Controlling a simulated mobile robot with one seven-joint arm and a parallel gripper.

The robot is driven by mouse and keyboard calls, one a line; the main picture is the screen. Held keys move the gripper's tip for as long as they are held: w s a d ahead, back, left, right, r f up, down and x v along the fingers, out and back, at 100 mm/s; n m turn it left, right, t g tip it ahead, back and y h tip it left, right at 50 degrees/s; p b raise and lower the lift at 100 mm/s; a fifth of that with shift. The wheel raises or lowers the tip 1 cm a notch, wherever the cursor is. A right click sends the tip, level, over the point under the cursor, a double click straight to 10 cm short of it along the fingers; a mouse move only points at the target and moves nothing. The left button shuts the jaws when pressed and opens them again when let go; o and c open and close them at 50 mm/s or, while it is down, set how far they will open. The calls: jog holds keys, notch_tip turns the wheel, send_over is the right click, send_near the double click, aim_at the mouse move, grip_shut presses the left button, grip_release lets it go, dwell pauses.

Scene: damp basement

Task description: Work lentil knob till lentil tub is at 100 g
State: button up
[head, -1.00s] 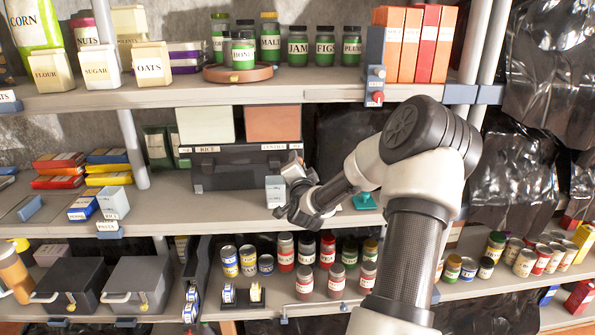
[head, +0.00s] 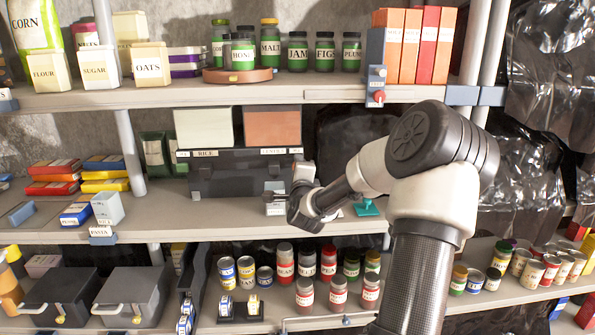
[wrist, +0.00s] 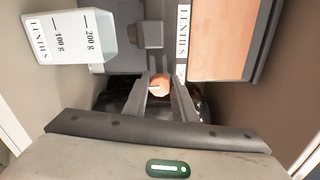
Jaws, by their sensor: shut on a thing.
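The lentil dispenser is the right half of a dark unit (head: 235,178) on the middle shelf, with an orange-brown hopper (head: 272,127) and a LENTILS label. In the wrist view, my gripper (wrist: 160,90) is shut on the round orange lentil knob (wrist: 159,84), one finger on each side. The lentil tub (wrist: 65,38), pale and marked 100 g and 200 g, stands beside the knob under the dispenser. I cannot make out the level of lentils in it. In the head view, my gripper (head: 300,200) partly hides the dispenser front and the tub.
The pale rice hopper (head: 203,128) is left of the lentil one. A small pale tub (head: 108,207) stands further left on the same shelf. A teal object (head: 366,207) lies right of my gripper. Jars and tins crowd the shelf below.

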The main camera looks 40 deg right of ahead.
dwell(0.3)
jog(key=o, duration=1)
jog(key=shift+o, duration=0.2)
jog(key=p+v, duration=0.1)
jog(key=v, duration=1.6)
jog(key=shift+s, duration=0.25)
